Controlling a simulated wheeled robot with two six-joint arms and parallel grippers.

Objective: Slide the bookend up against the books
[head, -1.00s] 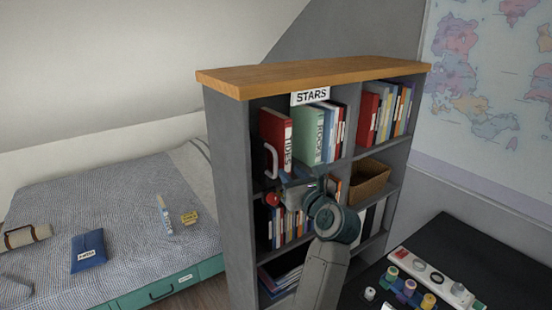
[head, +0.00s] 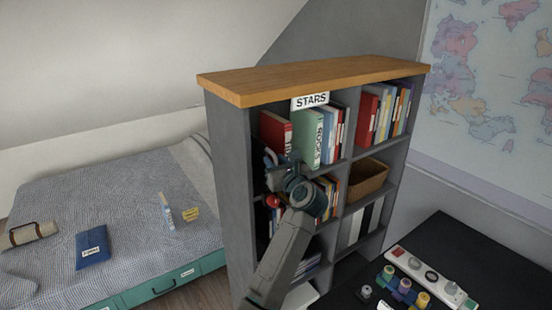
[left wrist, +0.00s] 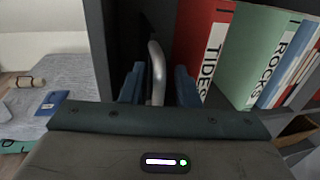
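The bookend (left wrist: 157,75) is a pale grey hoop at the left end of the top left compartment of the bookcase. The red TIDES book (left wrist: 203,45) stands to its right, with the green ROCKS book (left wrist: 262,50) beyond it; in the head view they are the red book (head: 275,132) and green book (head: 308,135). My left gripper (left wrist: 159,85) is open, with one blue finger on each side of the hoop and visible gaps. In the head view the left gripper (head: 272,160) hides the bookend. My right gripper is not in view.
The grey bookcase (head: 232,170) has a wooden top (head: 310,78) and a STARS label (head: 311,100). A red ball (head: 273,201) shows just below my gripper. A wicker basket (head: 366,180) fills a middle compartment. A bed (head: 130,200) lies left, a dark desk (head: 470,255) right.

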